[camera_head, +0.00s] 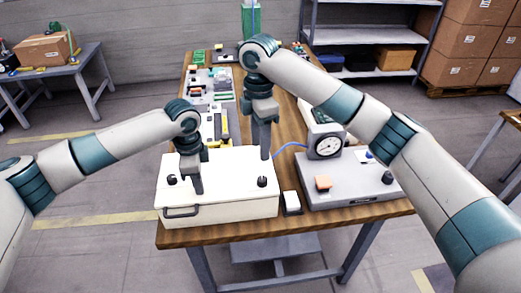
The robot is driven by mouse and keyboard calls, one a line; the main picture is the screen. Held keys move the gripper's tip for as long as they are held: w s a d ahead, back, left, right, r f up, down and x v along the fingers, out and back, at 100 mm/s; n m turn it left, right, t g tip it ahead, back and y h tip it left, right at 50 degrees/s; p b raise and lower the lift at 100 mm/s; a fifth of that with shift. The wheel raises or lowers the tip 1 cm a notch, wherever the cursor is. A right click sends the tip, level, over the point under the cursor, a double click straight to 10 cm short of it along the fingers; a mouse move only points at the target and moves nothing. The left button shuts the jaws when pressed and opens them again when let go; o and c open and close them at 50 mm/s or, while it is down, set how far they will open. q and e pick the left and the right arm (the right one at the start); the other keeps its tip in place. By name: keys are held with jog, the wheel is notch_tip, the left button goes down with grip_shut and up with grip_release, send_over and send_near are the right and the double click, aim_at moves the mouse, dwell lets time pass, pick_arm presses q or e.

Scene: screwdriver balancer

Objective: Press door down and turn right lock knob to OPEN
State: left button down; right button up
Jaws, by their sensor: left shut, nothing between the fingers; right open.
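The white box (222,197) stands at the front left of the wooden table, and its flat top is the door. A dark handle (181,212) is on its front face. The black right lock knob (262,181) sits on the top near the right end. Another black knob (172,179) sits near the left end. My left gripper (197,190) is shut and empty, its tips pointing down at the door between the two knobs. I cannot tell whether they touch. My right gripper (265,156) is open, pointing down just above and behind the right knob. The OPEN marking is too small to read.
A grey device (350,187) with a round gauge (327,146) stands right of the box. A small dark block with a white top (291,202) lies between them. Trays of parts (210,88) fill the table's back left.

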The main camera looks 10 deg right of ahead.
pick_arm(q)
jog(key=shift+s, duration=0.1)
dwell(0.3)
jog(key=shift+r+p, duration=0.9)
jog(key=shift+p, duration=0.2)
notch_tip(320, 180, up, 5)
jog(key=p, duration=0.5)
jog(key=shift+r, duration=0.1)
